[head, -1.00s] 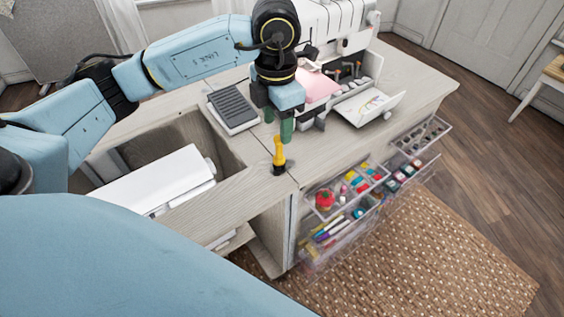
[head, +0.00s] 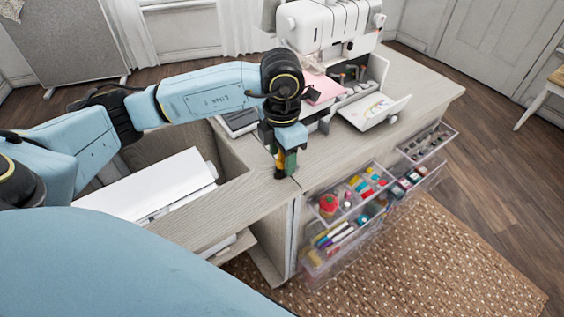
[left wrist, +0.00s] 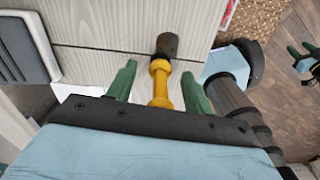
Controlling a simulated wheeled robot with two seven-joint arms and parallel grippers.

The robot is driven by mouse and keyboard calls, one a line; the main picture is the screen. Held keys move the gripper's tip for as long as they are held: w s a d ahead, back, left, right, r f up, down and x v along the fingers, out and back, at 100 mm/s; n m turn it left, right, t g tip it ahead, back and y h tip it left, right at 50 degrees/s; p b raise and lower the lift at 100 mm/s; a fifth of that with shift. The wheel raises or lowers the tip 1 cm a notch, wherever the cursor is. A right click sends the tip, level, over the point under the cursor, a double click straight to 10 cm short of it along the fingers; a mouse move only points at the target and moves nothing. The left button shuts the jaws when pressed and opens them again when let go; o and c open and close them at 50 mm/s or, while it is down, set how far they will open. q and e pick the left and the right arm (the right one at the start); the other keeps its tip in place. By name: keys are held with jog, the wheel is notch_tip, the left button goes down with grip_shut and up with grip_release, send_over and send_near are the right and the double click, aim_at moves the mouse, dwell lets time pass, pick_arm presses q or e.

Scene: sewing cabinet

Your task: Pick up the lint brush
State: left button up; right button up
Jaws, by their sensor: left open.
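The lint brush stands upright on the cabinet top, with a yellow handle and a dark head (head: 280,173). In the left wrist view its yellow handle (left wrist: 159,85) lies between the two green fingers, with a gap on each side. My left gripper (head: 282,158) is open and lowered around the handle; it also shows in the left wrist view (left wrist: 157,88). In the head view the fingers hide most of the handle. My right gripper (left wrist: 305,58) seems to show small at the right edge of the left wrist view; its opening is unclear.
A dark-topped pedal (head: 238,122) lies behind the gripper. A white sewing machine (head: 325,25) and an open white box (head: 375,108) stand further back. Clear drawers (head: 345,195) stick out at the front. A well with a white machine (head: 150,190) is at left.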

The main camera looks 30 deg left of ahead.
pick_arm(q)
jog(key=c, duration=1.1)
jog(key=shift+r, duration=0.45)
notch_tip(320, 180, up, 9)
jog(key=shift+r+p, duration=0.1)
jog(key=shift+p, duration=1.1)
pick_arm(e)
jog(key=s+f, duration=0.4)
jog(key=f, duration=0.1)
jog(key=shift+d, duration=0.35)
